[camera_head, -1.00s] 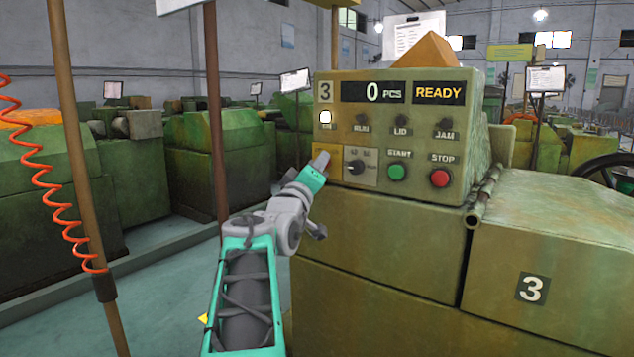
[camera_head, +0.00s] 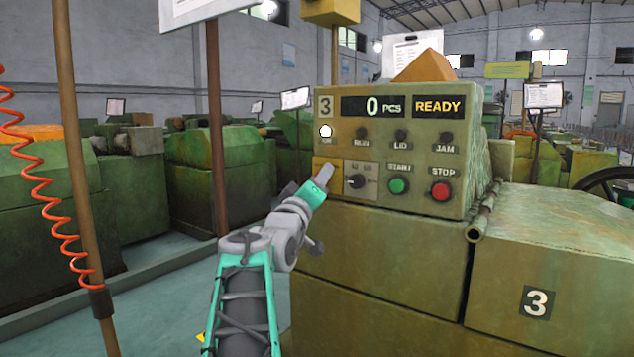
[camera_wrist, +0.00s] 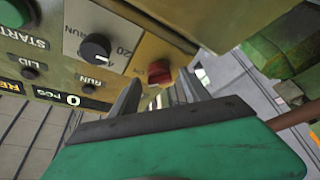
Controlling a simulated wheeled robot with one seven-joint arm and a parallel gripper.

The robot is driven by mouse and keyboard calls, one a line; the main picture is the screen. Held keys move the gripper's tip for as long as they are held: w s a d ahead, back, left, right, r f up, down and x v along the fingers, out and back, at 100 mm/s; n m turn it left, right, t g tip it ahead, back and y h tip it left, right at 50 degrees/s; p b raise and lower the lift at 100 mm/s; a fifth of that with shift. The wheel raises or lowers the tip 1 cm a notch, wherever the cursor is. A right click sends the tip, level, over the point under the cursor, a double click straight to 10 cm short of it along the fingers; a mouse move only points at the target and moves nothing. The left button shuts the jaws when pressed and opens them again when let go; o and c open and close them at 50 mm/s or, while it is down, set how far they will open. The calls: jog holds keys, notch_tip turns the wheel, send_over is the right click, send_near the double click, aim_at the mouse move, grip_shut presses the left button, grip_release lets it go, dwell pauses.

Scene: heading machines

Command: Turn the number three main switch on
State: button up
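The number three machine's control panel (camera_head: 455,130) shows "3", "0 PCS" and "READY". A white lamp (camera_head: 326,131) is lit at its left, above a small label. Below it is a yellow plate (camera_head: 319,162), partly hidden by my gripper (camera_head: 325,175) in the head view. In the wrist view a red knob (camera_wrist: 158,72) on this plate appears between the tips of my gripper (camera_wrist: 160,84). The fingers look apart, with a gap between them. I cannot tell whether they touch the knob.
A black selector knob (camera_head: 356,181) is just right of my gripper, then the green START button (camera_head: 398,186) and red STOP button (camera_head: 440,191). A brown post (camera_head: 215,130) and a coiled orange hose (camera_head: 60,210) stand left. Open floor lies at lower left.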

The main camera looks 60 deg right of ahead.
jog(key=v, duration=0.7)
jog(key=shift+a+p, duration=0.3)
jog(key=shift+a, duration=0.05)
jog(key=shift+f, duration=0.1)
